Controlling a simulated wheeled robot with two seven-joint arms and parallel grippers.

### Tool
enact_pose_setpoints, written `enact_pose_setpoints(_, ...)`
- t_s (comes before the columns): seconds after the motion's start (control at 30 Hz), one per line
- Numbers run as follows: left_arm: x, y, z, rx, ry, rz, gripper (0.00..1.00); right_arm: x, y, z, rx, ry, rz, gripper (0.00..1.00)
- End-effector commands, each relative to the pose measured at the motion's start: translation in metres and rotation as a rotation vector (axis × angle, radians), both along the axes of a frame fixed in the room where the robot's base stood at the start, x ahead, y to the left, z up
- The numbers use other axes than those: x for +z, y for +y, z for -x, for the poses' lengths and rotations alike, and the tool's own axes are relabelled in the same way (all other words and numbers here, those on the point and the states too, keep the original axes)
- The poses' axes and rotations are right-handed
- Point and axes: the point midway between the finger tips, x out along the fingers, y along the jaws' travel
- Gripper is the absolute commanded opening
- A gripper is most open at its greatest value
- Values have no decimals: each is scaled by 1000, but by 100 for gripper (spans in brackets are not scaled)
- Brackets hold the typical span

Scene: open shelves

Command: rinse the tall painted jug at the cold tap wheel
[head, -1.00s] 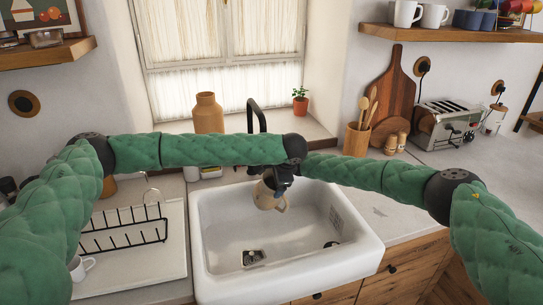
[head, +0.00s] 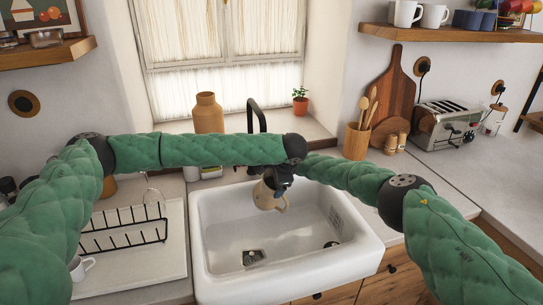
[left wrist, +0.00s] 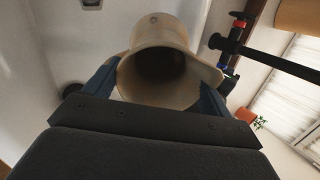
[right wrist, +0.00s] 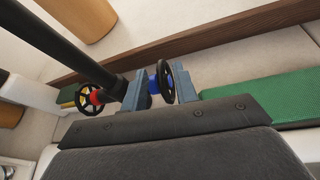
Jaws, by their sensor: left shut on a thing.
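The beige jug (head: 264,197) hangs over the white sink, below my left forearm. My left gripper (head: 277,180) is shut on it. In the left wrist view the jug (left wrist: 155,36) sits between both fingers, its dark mouth facing the camera. The black tap (head: 258,113) rises behind the sink; my left arm hides its lower part in the head view. In the right wrist view the blue-hubbed cold wheel (right wrist: 164,82) lies between the fingers of my right gripper (right wrist: 160,84), which stand apart around it. The red-hubbed wheel (right wrist: 92,98) is left of it. No water shows.
The white sink (head: 362,245) is otherwise empty. A dish rack (head: 125,232) and a white mug (head: 80,268) stand left of it. A tan vase (head: 208,112) and a potted plant (head: 300,101) stand by the window. A utensil pot (head: 356,141) is at right.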

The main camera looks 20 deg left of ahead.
Motion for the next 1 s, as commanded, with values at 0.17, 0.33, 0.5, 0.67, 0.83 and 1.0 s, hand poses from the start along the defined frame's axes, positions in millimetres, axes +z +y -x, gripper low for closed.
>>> enact_pose_setpoints(0.17,1,0,-1,0,-2,0,13,0,0,0,0,0,0,27)
enact_pose_setpoints(0.33,1,0,-1,0,-2,1,13,0,0,0,0,0,0,0)
enact_pose_setpoints(0.5,1,0,-1,0,-2,1,13,0,0,0,0,-1,-1,0)
enact_pose_setpoints(0.67,1,0,0,0,-2,1,13,-3,4,4,7,-8,-12,0)
enact_pose_setpoints(0.83,1,0,-1,0,-2,1,13,-6,9,9,17,-29,-33,0)
enact_pose_setpoints(1.0,1,0,-1,0,-2,1,13,-7,13,13,24,-53,-52,0)
